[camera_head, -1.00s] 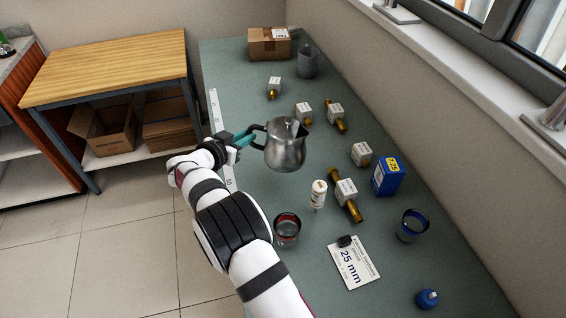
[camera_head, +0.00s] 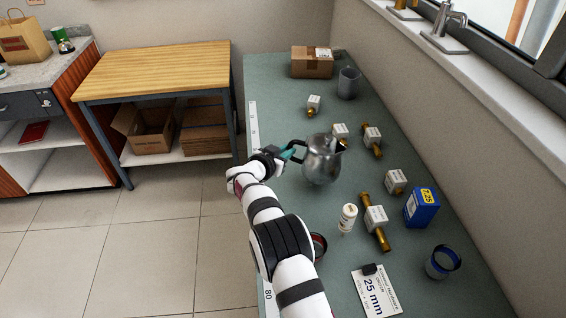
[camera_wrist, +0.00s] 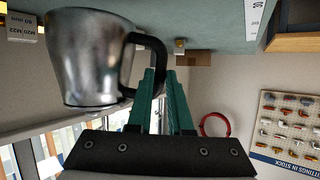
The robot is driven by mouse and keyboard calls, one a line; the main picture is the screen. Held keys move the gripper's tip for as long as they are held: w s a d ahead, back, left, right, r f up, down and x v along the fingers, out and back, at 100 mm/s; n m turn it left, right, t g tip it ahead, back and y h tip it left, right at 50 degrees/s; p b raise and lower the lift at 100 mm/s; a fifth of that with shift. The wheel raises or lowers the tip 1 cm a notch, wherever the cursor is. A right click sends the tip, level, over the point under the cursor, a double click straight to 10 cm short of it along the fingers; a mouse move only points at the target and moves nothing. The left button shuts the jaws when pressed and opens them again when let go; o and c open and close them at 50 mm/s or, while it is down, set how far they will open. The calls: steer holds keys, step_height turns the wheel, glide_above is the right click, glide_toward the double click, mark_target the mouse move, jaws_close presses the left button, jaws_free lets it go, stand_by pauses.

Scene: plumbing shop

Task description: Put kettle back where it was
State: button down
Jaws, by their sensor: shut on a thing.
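The kettle (camera_head: 323,160) is a shiny metal jug with a black handle on its left side. My gripper (camera_head: 288,153) is shut on that handle, its teal fingers coming from the left. In the wrist view the kettle (camera_wrist: 92,62) fills the upper left, and my gripper (camera_wrist: 160,95) has its fingers at the black handle (camera_wrist: 155,55). The wrist picture is upside down. The kettle looks upright over the middle of the green bench (camera_head: 275,85); whether its base touches the bench I cannot tell.
Several white-tagged brass fittings (camera_head: 375,220) lie near the kettle. A small white bottle (camera_head: 347,217), a blue box (camera_head: 421,208), a blue-rimmed glass (camera_head: 442,262) and a 25 mm card (camera_head: 376,292) stand or lie in front. A cardboard box (camera_head: 312,62) and grey cup (camera_head: 349,83) are behind.

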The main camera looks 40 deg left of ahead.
steer(key=shift+s+a+f, duration=0.1)
steer(key=shift+a+f, duration=0.15)
steer(key=shift+f, duration=0.55)
steer(key=shift+s+a+f, duration=0.1)
steer(key=shift+a+f, duration=0.15)
steer(key=shift+f, duration=0.5)
steer(key=shift+a+f, duration=0.25)
steer(key=shift+f, duration=0.65)
steer(key=c, duration=0.8)
jaws_free()
steer(key=shift+c, duration=0.2)
